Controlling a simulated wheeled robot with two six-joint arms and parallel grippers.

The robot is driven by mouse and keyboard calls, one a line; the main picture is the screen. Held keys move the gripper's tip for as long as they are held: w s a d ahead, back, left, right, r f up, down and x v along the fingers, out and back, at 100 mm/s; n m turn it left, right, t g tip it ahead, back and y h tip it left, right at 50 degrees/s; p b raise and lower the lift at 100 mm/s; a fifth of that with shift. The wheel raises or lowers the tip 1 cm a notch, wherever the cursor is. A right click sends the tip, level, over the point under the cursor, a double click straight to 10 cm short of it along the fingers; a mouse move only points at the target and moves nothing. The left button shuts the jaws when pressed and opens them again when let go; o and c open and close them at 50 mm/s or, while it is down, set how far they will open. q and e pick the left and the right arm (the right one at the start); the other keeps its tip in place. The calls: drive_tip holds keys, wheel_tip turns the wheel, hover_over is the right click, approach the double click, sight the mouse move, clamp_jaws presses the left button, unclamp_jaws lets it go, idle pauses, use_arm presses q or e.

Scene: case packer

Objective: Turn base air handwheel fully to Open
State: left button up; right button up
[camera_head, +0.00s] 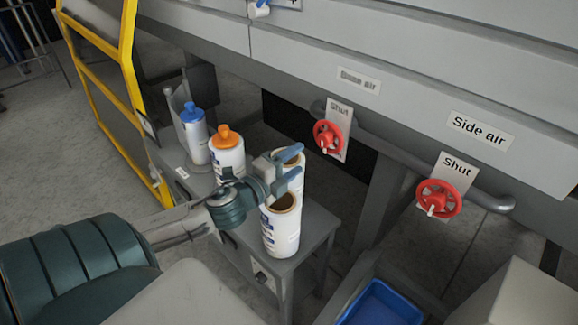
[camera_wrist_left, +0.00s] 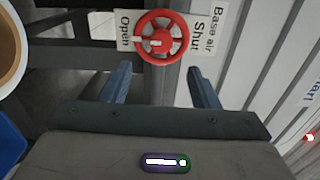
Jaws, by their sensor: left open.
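The base air handwheel (camera_head: 328,137) is a red wheel with a pale handle, on a plate marked "Shut" under the "Base air" label (camera_head: 358,80). In the left wrist view the red wheel (camera_wrist_left: 162,37) lies ahead, between and beyond the fingertips, with "Open" and "Shut" on its plate (camera_wrist_left: 125,32). My left gripper (camera_head: 291,163) is open and empty, left of and below the wheel in the head view, apart from it. A second red handwheel (camera_head: 438,199), under the "Side air" label (camera_head: 480,130), is to the right. My right gripper is not in view.
Several bottles, among them an orange-capped one (camera_head: 227,150), and open white cylinders (camera_head: 281,232) stand on a grey stand (camera_head: 313,228) below and around my left gripper. A grey pipe (camera_head: 385,150) runs behind the wheels. A blue bin (camera_head: 382,304) is at the bottom. A yellow frame (camera_head: 128,70) is at left.

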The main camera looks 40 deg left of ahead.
use_arm(q)
drive_tip(key=shift+s, duration=0.7)
